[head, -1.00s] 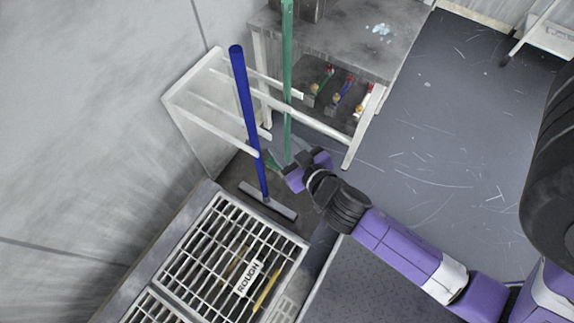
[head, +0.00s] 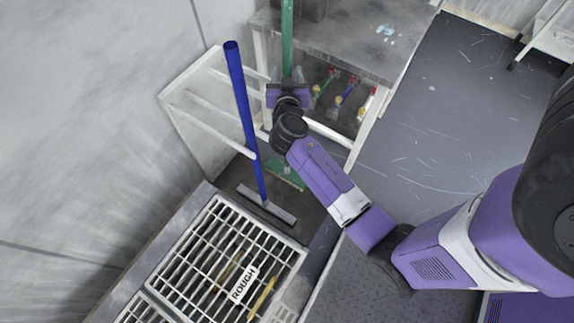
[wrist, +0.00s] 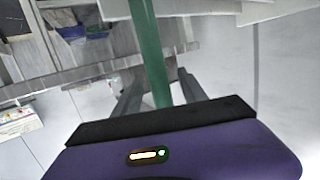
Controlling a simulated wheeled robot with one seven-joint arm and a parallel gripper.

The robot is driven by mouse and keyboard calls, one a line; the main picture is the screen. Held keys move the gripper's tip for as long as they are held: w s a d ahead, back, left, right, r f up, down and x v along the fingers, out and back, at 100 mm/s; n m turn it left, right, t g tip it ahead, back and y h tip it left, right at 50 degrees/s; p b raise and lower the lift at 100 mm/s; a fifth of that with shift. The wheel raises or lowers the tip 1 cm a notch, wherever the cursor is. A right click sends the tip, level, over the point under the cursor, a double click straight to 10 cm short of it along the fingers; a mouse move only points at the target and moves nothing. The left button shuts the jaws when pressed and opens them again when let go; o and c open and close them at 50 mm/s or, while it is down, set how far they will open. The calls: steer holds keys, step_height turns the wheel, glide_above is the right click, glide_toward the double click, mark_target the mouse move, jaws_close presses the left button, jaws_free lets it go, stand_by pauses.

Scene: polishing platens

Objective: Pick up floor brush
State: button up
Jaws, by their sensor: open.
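The floor brush has a long green handle (head: 287,40) standing upright in front of the grey bench, and a green head (head: 286,174) on the floor, partly hidden by my arm. My gripper (head: 287,86) is in front of the middle of the handle and hides part of it. In the wrist view, the green handle (wrist: 148,45) runs between the two spread fingers of my gripper (wrist: 160,88). The gripper is open. I cannot tell whether a finger touches the handle.
A blue-handled squeegee (head: 243,115) leans just left of my arm. A white rack (head: 205,132) with bars stands behind it. A metal grate (head: 210,262) marked ROUGH lies in front. The grey bench (head: 345,42) holds bottles beneath. Open dark floor (head: 440,130) lies to the right.

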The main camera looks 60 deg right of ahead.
steer(key=shift+x, duration=1.6)
jaws_close()
steer(key=shift+r, duration=0.15)
